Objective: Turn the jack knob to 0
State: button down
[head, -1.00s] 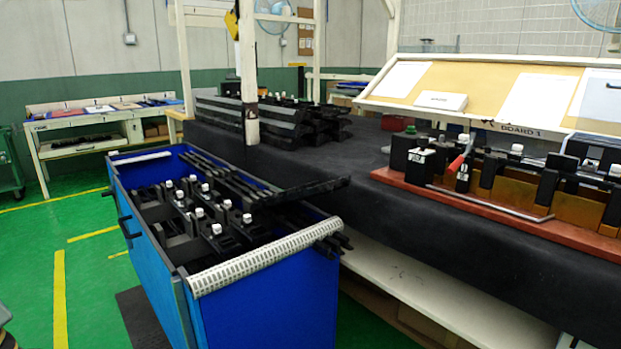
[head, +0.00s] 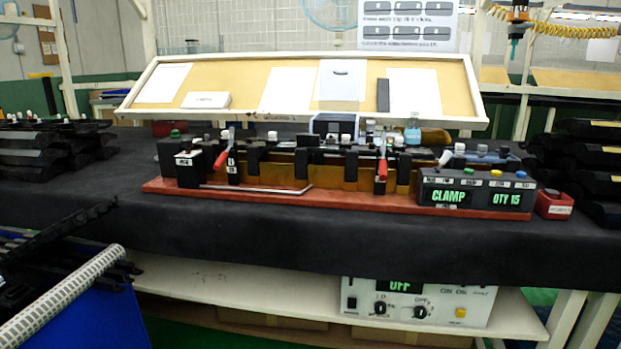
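A white control unit (head: 418,303) stands on the shelf under the bench, with a dark display reading OFF. Two black round knobs show on its front, a left knob (head: 380,308) and a right knob (head: 420,312). Their small labels are too blurred to read surely, so I cannot tell which is the jack knob or where its pointer stands. My gripper is not in view.
A long clamp fixture on a red-brown base (head: 330,204) lies on the black-covered bench. A counter box (head: 476,194) reads CLAMP and QTY 15. A small red bin (head: 554,205) sits right of it. A blue cart (head: 100,300) stands at lower left.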

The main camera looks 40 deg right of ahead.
aim_at(186, 144)
jog(key=i+l+z, duration=0.2)
jog(key=i+z, duration=0.15)
jog(key=z, duration=0.15)
jog(key=i+z, duration=0.3)
jog(key=z, duration=0.2)
